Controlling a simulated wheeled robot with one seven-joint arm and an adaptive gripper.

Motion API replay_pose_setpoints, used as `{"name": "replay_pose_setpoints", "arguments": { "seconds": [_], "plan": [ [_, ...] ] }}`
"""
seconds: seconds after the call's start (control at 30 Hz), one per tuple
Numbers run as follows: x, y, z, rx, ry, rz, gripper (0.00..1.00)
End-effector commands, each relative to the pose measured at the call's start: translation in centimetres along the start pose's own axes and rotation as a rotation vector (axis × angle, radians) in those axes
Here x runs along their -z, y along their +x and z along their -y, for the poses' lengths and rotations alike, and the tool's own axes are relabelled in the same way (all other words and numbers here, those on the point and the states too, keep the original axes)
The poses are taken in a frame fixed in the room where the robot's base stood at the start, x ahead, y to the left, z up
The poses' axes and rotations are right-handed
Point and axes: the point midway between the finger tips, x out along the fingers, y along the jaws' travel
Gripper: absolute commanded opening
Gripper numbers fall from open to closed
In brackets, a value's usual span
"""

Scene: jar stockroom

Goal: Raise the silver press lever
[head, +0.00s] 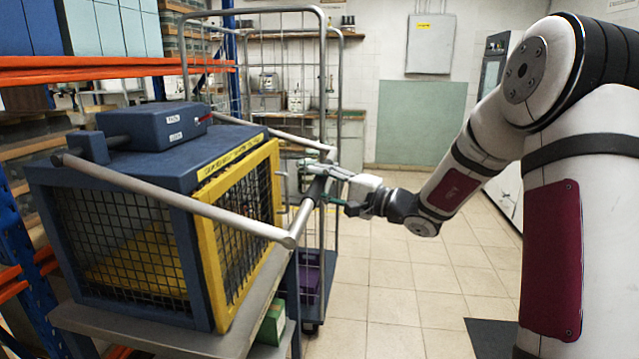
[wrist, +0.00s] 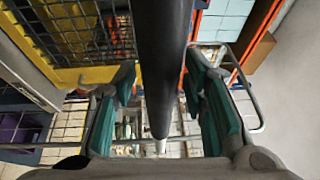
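The silver press lever (head: 180,201) is a U-shaped bar on the blue press with a yellow mesh front (head: 208,262). Its two arms reach forward past the press front, sloping slightly down in the picture. A crossbar with a dark grip joins their ends. My gripper (head: 324,186) is at this crossbar, coming from the right. In the wrist view the dark grip (wrist: 163,70) runs between my teal-padded fingers. Gaps show on both sides of it, so the fingers are open around the bar. The exact finger contact is hidden in the head view.
The press stands on a grey table (head: 140,335). A blue box (head: 155,126) with labels sits on its top. A wire cage trolley (head: 326,90) with a purple box (head: 309,283) stands close behind the lever. Orange and blue racking (head: 100,66) is at left. Tiled floor (head: 395,300) is open at centre right.

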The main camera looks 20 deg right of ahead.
Motion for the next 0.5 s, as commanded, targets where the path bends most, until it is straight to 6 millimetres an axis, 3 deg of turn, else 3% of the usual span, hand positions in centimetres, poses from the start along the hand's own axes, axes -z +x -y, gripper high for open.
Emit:
{"name": "replay_pose_setpoints", "arguments": {
  "seconds": [0.3, 0.47, 0.5],
  "plan": [
    [0.0, 0.26, 0.01, 0.0, 0.0, 0.0, 0.4],
    [0.0, 0.24, 0.02, 0.0, -0.001, 0.0, 0.03],
    [0.0, 0.24, 0.02, 0.0, 0.0, 0.0, 0.0]
  ]
}}
